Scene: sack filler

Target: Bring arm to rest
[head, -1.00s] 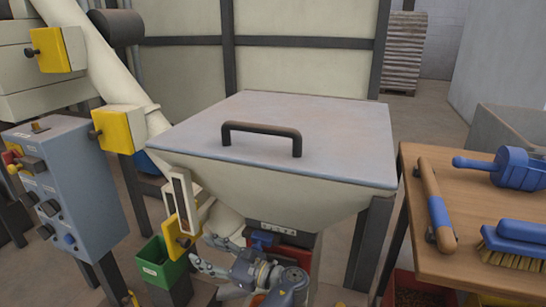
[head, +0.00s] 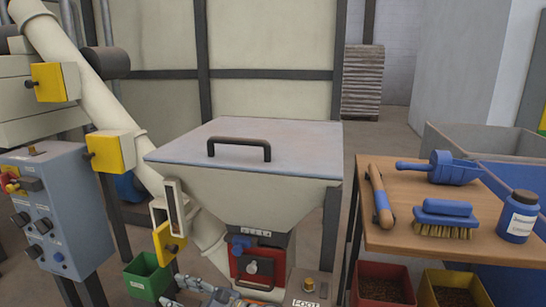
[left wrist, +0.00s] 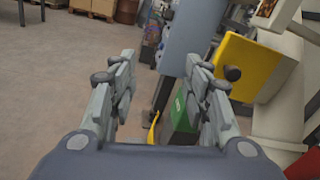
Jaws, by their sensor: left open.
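My left gripper (head: 182,291) is at the bottom edge of the head view, below the hopper and to the right of a green bin (head: 147,276). It is partly cut off by the frame. In the left wrist view its two grey fingers (left wrist: 158,85) are spread apart with nothing between them. Beyond them are the floor, the green bin (left wrist: 184,132) and a yellow box with a dark knob (left wrist: 243,68). My right gripper is not in view.
The hopper's flat lid (head: 285,165) is closed. A blue control box (head: 50,212) stands left. A wooden table (head: 400,238) at right holds a scoop (head: 452,170), a brush (head: 445,216) and a jar (head: 518,217). Open floor shows at left in the wrist view.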

